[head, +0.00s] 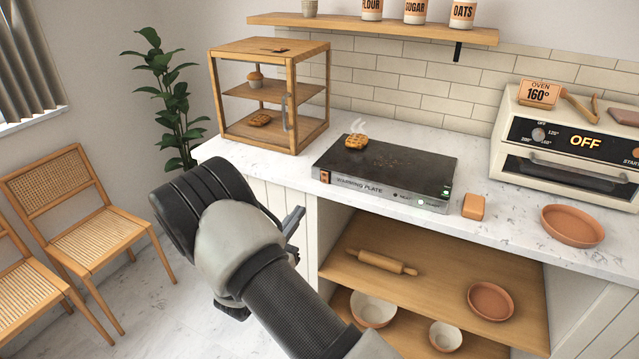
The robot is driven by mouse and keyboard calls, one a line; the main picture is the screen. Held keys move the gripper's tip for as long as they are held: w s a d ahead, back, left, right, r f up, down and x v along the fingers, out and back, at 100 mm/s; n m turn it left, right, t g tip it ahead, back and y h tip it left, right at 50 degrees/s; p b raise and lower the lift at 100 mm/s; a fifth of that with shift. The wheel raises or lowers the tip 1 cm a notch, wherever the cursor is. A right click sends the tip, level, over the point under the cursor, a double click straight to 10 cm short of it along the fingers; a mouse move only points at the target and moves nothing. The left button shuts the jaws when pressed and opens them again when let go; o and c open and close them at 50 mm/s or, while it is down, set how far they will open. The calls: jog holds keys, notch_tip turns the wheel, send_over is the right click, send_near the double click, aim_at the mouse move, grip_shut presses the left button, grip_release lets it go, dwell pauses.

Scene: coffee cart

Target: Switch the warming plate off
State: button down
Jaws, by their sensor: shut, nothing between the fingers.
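The warming plate (410,158) is a flat dark slab with a steel front on the white counter. Its front reads "WARMING PLATE". A small orange switch (325,176) is at the front's left end. Green lights (421,203) glow toward the right end. A golden pastry (356,142) with pale steam marks above it lies on the plate's far left part. My gripper (294,222) is in front of the counter, below and left of the plate, apart from it. My wrist hides much of it; the visible fingers look shut and empty.
An orange block (473,206) and a terracotta dish (572,226) sit right of the plate. An oven (570,140) reading "OFF" stands at the right. A wooden display case (268,95) stands behind left. Open shelves below hold a rolling pin (382,262) and bowls.

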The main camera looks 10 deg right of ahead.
aim_at(326, 176)
jog(key=x, duration=1.3)
jog(key=shift+d, duration=0.1)
jog(key=shift+w+d+r+b, duration=0.15)
jog(key=shift+w+d+b, duration=0.15)
jog(key=shift+w, duration=0.15)
